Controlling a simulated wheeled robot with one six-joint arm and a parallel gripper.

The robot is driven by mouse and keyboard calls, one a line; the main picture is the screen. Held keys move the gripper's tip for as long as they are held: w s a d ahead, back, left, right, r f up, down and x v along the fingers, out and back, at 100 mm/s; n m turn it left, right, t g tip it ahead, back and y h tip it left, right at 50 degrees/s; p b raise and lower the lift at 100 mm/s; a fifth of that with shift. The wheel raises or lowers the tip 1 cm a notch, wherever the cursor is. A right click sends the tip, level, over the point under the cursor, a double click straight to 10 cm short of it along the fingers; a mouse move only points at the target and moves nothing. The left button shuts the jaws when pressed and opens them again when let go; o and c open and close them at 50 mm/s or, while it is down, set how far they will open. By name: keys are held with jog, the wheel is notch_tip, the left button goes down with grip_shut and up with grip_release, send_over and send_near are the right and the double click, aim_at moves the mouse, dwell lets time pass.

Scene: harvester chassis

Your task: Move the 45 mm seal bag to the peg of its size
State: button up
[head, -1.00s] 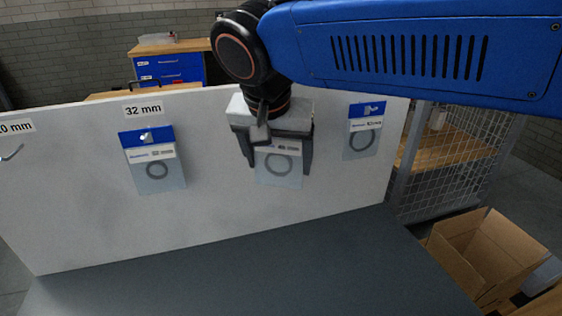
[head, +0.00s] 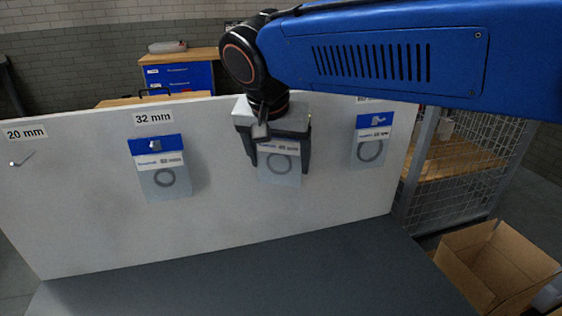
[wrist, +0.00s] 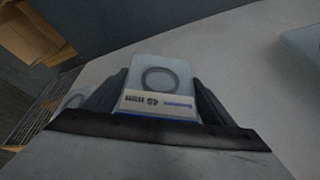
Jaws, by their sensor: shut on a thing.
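My gripper (head: 280,158) is shut on the 45 mm seal bag (head: 280,170), a clear bag with a dark ring and a white label strip. It hangs between the jaws in front of the white board (head: 225,215), between two hanging bags. In the wrist view the bag (wrist: 158,78) shows its "45 mm" print upside down and a blue edge at the jaws (wrist: 160,105). Its peg and that peg's size label do not show; my gripper and arm cover that part of the board. I cannot tell whether the bag touches a peg.
A bag hangs on the 32 mm peg (head: 155,145) at left. Another bag (head: 371,145) hangs at right, its size label mostly covered by my arm. The 20 mm peg (head: 22,160) is bare. A grey surface (head: 250,275) lies clear below; a cardboard box (head: 495,265) stands right.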

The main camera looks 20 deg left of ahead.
jog(key=shift+w+a+f, duration=0.15)
jog(key=shift+w+a, duration=0.25)
jog(key=shift+w, duration=0.3)
